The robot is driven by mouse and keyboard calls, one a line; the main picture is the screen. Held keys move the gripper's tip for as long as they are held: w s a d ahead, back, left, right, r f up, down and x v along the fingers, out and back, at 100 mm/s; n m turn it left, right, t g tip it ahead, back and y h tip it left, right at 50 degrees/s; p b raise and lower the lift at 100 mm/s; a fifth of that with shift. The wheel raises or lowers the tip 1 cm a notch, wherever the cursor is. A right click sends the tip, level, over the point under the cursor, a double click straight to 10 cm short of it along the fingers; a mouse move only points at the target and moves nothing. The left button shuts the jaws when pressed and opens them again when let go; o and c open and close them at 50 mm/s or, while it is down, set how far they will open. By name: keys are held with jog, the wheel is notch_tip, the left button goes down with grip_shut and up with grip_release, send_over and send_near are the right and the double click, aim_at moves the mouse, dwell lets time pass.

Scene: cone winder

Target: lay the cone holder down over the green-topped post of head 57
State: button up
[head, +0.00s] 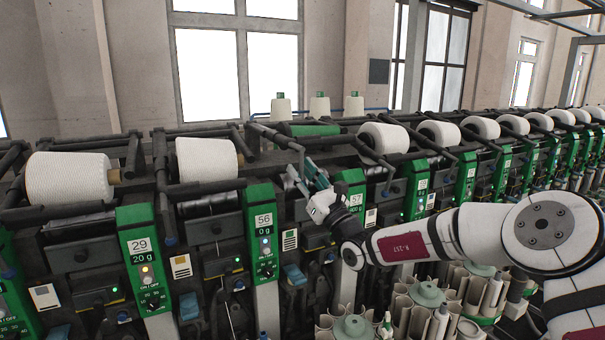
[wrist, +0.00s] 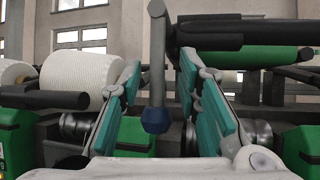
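The cone holder shows in the wrist view as a dark bar (wrist: 210,32) with a grey lever ending in a dark blue knob (wrist: 155,119). In the head view its dark bar (head: 275,136) slants out in front of a green tube (head: 314,130), raised above the machine. My gripper (head: 308,170) is open; its teal pads stand either side of the knob, with visible gaps. The gripper also shows in the wrist view (wrist: 162,92). The green-topped post of head 57 (head: 351,179) stands just right of my gripper, its lower part partly hidden by my wrist.
The green post of head 56 (head: 261,222) stands to the left, with a white cone (head: 207,160) behind it. Another white cone (head: 383,138) sits to the right. Tubes in green-centred holders (head: 428,294) stand below my arm. Dark bars run close around the gripper.

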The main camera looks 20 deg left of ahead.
jog(key=shift+d, duration=0.1)
jog(key=v, duration=1.2)
jog(key=shift+r, duration=0.1)
dwell(0.8)
jog(key=s+d+n+g+h, duration=0.2)
jog(key=s+n+g+h, duration=0.2)
jog(key=s+n+g, duration=0.6)
jog(key=s+d+n+g+h, duration=0.25)
jog(key=s+n+g, duration=0.25)
jog(key=s+n, duration=0.55)
jog(key=s+d+n+t+h, duration=0.1)
jog(key=s+d+t+h, duration=0.2)
jog(key=d, duration=0.8)
jog(key=s+d+n+t+h+b, duration=0.1)
jog(key=s+d+t+h, duration=0.2)
jog(key=d, duration=0.9)
jog(key=s+d+n+t+h+b, duration=0.1)
jog(key=s+d+t+h, duration=0.1)
jog(key=s+d+h, duration=0.4)
jog(key=d+h, duration=0.2)
jog(key=d, duration=0.3)
jog(key=shift+d+t+h, duration=0.35)
jog(key=shift+d+t, duration=0.05)
